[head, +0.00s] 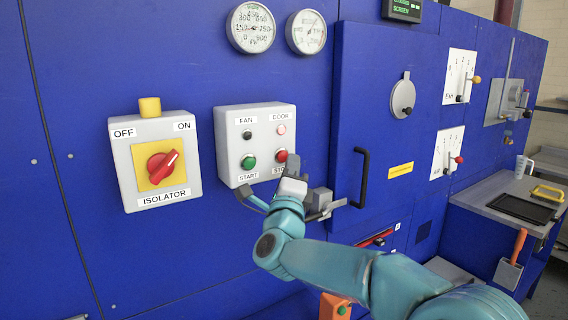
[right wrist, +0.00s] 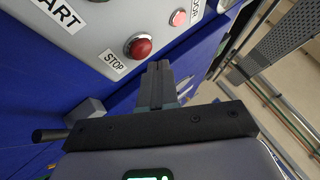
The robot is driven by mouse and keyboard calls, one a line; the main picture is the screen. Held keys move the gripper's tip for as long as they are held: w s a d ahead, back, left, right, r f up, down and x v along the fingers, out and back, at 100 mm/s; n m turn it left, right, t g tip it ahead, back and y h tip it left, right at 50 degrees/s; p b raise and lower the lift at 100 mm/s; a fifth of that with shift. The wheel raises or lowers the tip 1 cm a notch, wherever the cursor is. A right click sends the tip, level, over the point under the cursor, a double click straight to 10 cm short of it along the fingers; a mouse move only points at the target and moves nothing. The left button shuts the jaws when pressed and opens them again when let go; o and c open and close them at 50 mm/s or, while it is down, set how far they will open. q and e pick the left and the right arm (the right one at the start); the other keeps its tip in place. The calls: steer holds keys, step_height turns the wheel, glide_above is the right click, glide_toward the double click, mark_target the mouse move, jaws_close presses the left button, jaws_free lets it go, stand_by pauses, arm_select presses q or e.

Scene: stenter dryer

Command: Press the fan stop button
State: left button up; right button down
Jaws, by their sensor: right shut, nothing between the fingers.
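The grey fan control box (head: 262,120) is on the blue machine wall. It carries a green START button (head: 248,161) and a red STOP button (head: 281,156), with a FAN lamp (head: 247,134) and a DOOR lamp (head: 281,129) above. My right gripper (head: 293,168) is just below and right of the STOP button and partly covers its label. In the right wrist view, the shut, empty fingertips (right wrist: 158,66) are beside the red STOP button (right wrist: 138,46), which stays uncovered. I see no contact with it. My left gripper is not in view.
A red isolator switch (head: 162,166) is on the box at left. A black door handle (head: 362,178) stands out from the panel right of my gripper. Two gauges (head: 251,27) are above. A side table (head: 490,197) with a black tray (head: 521,209) is at right.

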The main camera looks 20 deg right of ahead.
steer(key=s+b, duration=0.4)
steer(key=s, duration=0.1)
steer(key=shift+d+b, duration=0.3)
steer(key=shift+d, duration=0.05)
steer(key=shift+s, duration=0.1)
stand_by(0.9)
